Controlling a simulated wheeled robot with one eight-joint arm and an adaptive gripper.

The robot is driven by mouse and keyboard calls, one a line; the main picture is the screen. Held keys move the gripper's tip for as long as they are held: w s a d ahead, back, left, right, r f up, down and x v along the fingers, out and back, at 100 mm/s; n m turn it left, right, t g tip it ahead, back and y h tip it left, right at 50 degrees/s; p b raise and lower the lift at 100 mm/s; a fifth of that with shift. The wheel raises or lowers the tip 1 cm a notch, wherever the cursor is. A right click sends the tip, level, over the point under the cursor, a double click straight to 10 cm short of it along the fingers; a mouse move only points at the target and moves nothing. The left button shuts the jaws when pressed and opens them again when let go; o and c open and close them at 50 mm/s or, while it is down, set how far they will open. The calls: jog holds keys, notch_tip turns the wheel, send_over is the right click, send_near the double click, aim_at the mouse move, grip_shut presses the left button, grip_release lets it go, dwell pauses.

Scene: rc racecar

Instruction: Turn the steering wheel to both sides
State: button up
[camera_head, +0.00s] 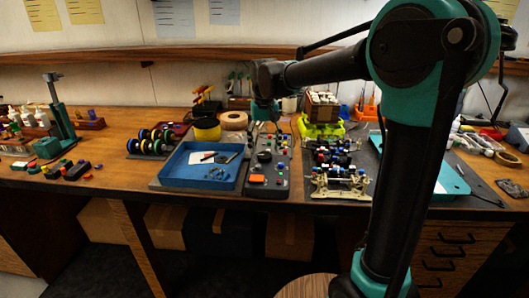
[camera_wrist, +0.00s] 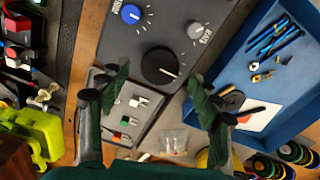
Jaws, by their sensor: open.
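A grey control panel (camera_head: 257,188) stands on the workbench, right of a blue tray. It also fills the upper middle of the wrist view (camera_wrist: 122,45). A large round black dial with a white pointer line (camera_wrist: 160,67), which I take as the steering wheel, sits on it; it also shows in the head view (camera_head: 264,156). A blue knob (camera_wrist: 131,13) and a grey knob (camera_wrist: 195,30) lie beyond it. My gripper (camera_wrist: 158,73) is open and empty. Its two green fingers appear on either side of the dial; contact cannot be told.
The blue tray (camera_head: 166,184) holds tools and paper. A car chassis with several coloured parts (camera_head: 338,185) lies right of the panel. A yellow-green car body (camera_head: 322,128) stands behind it. A clear cup (camera_wrist: 173,141) is near the panel.

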aim_at(265, 157)
jog(key=shift+f, duration=1.35)
jog(key=c, duration=1.2)
jog(key=shift+o, duration=0.2)
jog(key=shift+n, duration=0.3)
jog(key=n, duration=0.3)
jog(key=shift+n, duration=2.6)
